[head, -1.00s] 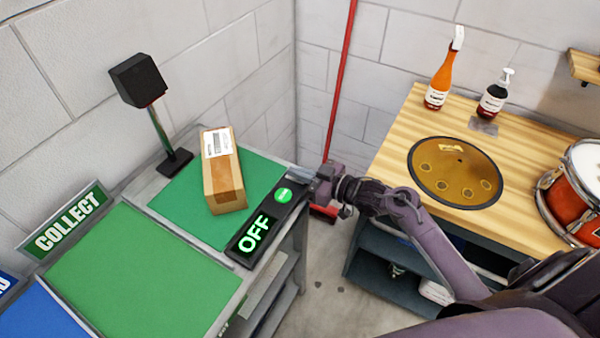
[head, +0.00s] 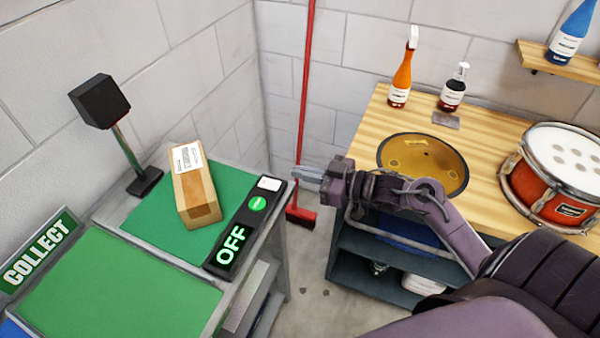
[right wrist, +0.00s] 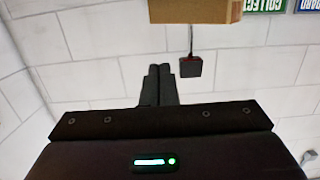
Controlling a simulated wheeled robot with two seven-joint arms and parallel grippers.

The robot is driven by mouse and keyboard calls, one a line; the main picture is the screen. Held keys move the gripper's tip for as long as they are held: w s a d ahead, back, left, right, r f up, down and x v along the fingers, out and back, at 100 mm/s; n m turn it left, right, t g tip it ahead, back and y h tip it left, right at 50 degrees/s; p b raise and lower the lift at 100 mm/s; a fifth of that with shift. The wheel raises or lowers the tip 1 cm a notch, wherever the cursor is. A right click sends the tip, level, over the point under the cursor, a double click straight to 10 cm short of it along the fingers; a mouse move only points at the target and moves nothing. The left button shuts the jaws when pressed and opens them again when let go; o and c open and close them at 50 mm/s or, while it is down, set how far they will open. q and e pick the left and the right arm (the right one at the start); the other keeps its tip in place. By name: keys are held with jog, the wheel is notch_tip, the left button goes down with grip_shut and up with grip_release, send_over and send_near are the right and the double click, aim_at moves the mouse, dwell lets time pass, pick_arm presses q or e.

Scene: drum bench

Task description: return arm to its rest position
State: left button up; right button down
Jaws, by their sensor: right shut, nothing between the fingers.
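My right gripper (head: 308,174) is shut and empty. In the head view it hangs in the gap between the green-topped bench and the wooden workbench, just right of the black control panel (head: 240,225), apart from it. The panel reads OFF and has a round green button (head: 257,204). In the right wrist view the two fingers (right wrist: 158,86) are together with nothing between them. My right arm reaches in from the lower right. My left gripper is not in view.
A cardboard box (head: 195,190) lies on the green mat near a black scanner on a stand (head: 100,101). A red broom (head: 304,110) leans in the corner. The workbench (head: 365,135) holds a gold disc (head: 425,160), an orange spray bottle (head: 401,75), a dark pump bottle (head: 453,90) and a red drum (head: 535,190).

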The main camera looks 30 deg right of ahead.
dwell(0.3)
jog(key=s+a+f+m+g+h, duration=0.2)
jog(key=s+a+f+m+h, duration=0.15)
jog(key=f+h, duration=0.35)
jog(key=s+a+r+m+g+h, duration=0.1)
jog(key=s+a+g+h, duration=0.1)
jog(key=s+g, duration=0.35)
jog(key=s+a+r+m+g+h, duration=0.1)
jog(key=s+a+g, duration=0.1)
jog(key=s, duration=0.6)
notch_tip(320, 180, down, 30)
jog(key=s+g, duration=0.1)
jog(key=s, duration=0.1)
jog(key=s+d+f, duration=0.2)
jog(key=s+f, duration=0.8)
jog(key=s+d+f+g, duration=0.1)
jog(key=s+d+f, duration=0.1)
jog(key=s+f, duration=0.7)
jog(key=shift+s+f+b, duration=0.4)
jog(key=shift+s+b, duration=0.05)
jog(key=shift+d+g, duration=0.1)
jog(key=shift+g, duration=0.15)
